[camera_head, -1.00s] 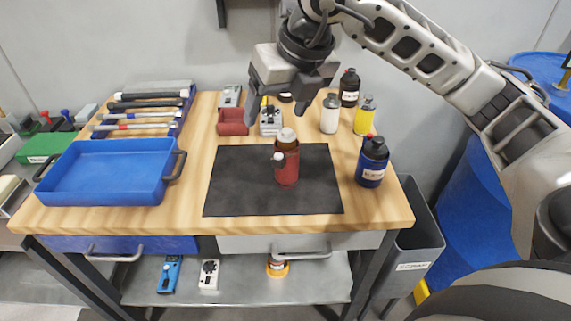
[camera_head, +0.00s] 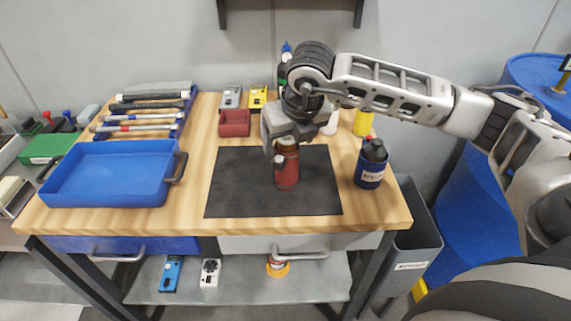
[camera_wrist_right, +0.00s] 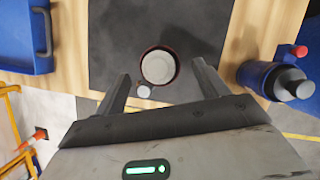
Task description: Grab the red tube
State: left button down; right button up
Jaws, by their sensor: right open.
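The red tube (camera_head: 287,174) stands upright on the black mat (camera_head: 236,190). Its upper part is partly hidden by my right gripper (camera_head: 286,141) in the head view. In the right wrist view the tube (camera_wrist_right: 158,66) is seen from above, with a round white top and a small pale knob on its side. My right gripper (camera_wrist_right: 163,80) is open, its two fingers on either side of the tube's near part. My left gripper is not in view.
A dark blue bottle (camera_head: 371,164) stands right of the mat. A blue tray (camera_head: 110,175) lies at the left, with several tools behind it. A small red bin (camera_head: 234,124) and a yellow bottle (camera_head: 363,122) stand behind the mat. The mat around the tube is clear.

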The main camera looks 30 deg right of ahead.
aim_at(285, 169)
jog(key=x, duration=0.3)
jog(key=shift+s+f, duration=0.1)
jog(key=shift+f, duration=0.2)
jog(key=c, duration=1.4)
jog(key=shift+r, duration=0.1)
